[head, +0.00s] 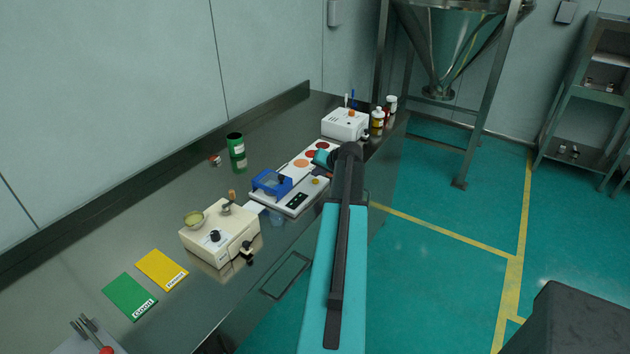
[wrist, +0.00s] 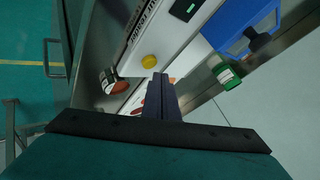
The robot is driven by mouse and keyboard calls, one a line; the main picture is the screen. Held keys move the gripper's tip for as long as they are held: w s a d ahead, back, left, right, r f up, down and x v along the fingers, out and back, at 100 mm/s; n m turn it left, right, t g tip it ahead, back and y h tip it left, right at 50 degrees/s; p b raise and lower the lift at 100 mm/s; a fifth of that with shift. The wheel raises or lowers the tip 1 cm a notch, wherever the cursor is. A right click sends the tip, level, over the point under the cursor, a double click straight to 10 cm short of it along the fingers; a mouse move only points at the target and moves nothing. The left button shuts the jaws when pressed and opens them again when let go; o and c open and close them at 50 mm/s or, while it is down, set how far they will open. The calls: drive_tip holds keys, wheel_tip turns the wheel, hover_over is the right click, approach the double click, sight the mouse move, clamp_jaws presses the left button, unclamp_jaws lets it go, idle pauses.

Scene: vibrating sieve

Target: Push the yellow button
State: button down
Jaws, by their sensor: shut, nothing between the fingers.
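The yellow button (wrist: 149,61) is a small round knob on the white panel of a device in the wrist view. In the head view it shows as a small yellow dot (head: 316,181) on the white device (head: 295,205), beside the blue part. My gripper (wrist: 160,77) is shut and empty. Its fingertips show just below the button in the wrist view, and I cannot tell how far above the panel they are. In the head view my arm hides most of the gripper.
A blue frame (head: 266,184) sits on the device. A beige machine (head: 214,238) stands nearer, and a white machine (head: 345,124) stands farther along the steel bench. Open floor is right.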

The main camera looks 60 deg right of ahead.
sight(317, 184)
drive_tip(key=shift+r+p, duration=0.95)
drive_tip(key=shift+r, duration=1.6)
drive_tip(key=shift+s, duration=0.1)
